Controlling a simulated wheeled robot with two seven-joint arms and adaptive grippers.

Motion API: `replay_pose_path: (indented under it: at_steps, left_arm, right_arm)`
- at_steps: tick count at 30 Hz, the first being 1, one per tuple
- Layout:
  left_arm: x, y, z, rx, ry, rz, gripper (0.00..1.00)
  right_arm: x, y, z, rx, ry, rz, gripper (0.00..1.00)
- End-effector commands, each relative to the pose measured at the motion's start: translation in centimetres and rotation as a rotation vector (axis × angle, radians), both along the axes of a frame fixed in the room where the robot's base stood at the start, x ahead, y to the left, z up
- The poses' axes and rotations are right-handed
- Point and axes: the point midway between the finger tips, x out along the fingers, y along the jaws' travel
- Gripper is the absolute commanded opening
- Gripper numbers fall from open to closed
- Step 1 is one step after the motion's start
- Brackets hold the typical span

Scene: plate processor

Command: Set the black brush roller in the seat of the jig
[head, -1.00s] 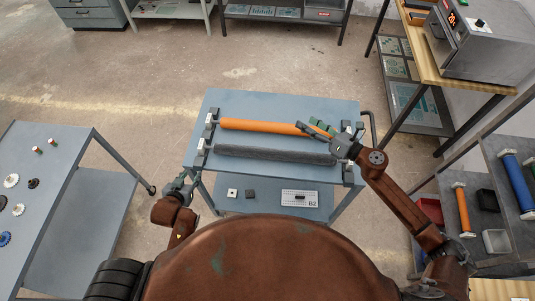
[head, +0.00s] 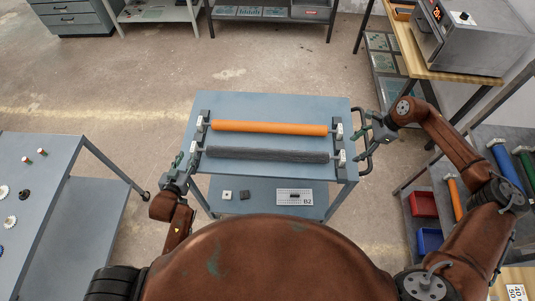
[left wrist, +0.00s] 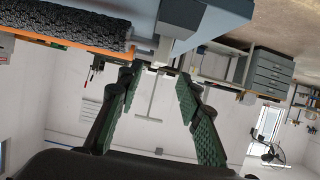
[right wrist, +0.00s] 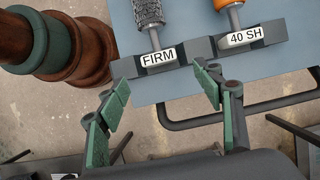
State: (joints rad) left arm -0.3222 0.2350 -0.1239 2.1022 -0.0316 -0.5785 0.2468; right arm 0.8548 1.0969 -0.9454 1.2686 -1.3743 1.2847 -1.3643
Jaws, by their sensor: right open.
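The black brush roller (head: 267,154) lies level across the front of the jig on the blue-grey cart. Its shaft ends meet the end blocks of the jig (head: 340,158). In the right wrist view its bristles (right wrist: 148,12) and shaft lead to a block marked FIRM (right wrist: 158,58); the seating depth is unclear. It also shows in the left wrist view (left wrist: 75,22). My left gripper (head: 180,170) is open and empty beside the cart's left edge. My right gripper (right wrist: 160,80) is open and empty, just off the right ends of the blocks, near the cart handle.
An orange roller (head: 268,128) lies parallel behind the brush roller, at the block marked 40 SH (right wrist: 243,38). The cart handle (head: 363,148) juts out at the right. A side table (head: 60,170) stands left; a shelf with red (head: 423,204) and blue bins stands right.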

Motion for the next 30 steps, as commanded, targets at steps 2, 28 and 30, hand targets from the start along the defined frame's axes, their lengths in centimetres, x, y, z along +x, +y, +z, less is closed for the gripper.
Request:
replay_pose_path:
  at_steps: [2, 28, 30]
  left_arm:
    - [0.5, 0.0, -0.2, 0.0, -0.001, 0.0, 0.33]
    - [7.1, 0.0, -2.9, -0.001, 0.0, 0.0, 0.33]
    - [7.1, 0.0, -2.9, 0.0, 0.0, 0.0, 0.31]
  right_arm:
    - [-0.1, 0.3, -0.6, 0.001, 0.002, 0.0, 0.61]
    - [0.0, 3.0, -7.2, 0.002, 0.001, -0.001, 0.61]
    - [0.0, 3.0, -7.2, 0.002, 0.001, -0.001, 0.59]
